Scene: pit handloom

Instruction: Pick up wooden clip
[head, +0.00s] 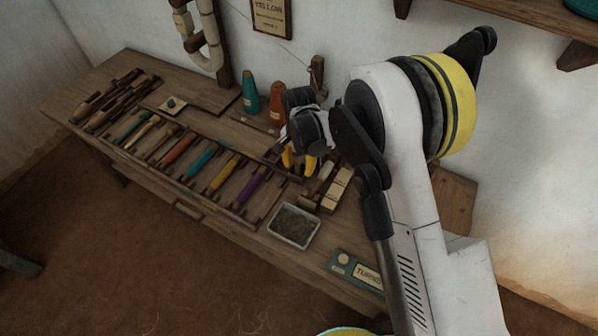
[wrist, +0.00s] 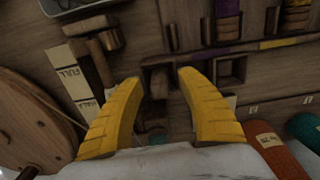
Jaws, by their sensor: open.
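My gripper (head: 299,162) is open above the right part of the wooden bench (head: 225,212). Its two yellow fingers also show in the wrist view (wrist: 160,105), spread apart with nothing held. A small dark wooden piece (wrist: 158,80), which looks like the wooden clip, lies on the bench between and just beyond the fingertips. I cannot tell its exact shape. In the head view my gripper and arm hide that spot. Another brown wooden piece (wrist: 103,41) lies to the upper left of the fingers in the wrist view.
A rack of coloured bobbins (head: 205,163) runs along the bench left of my gripper. A teal cone (head: 250,94) and an orange cone (head: 277,106) stand behind. Pale labelled blocks (head: 338,186) lie to the right. A tray of dark material (head: 293,226) sits in front.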

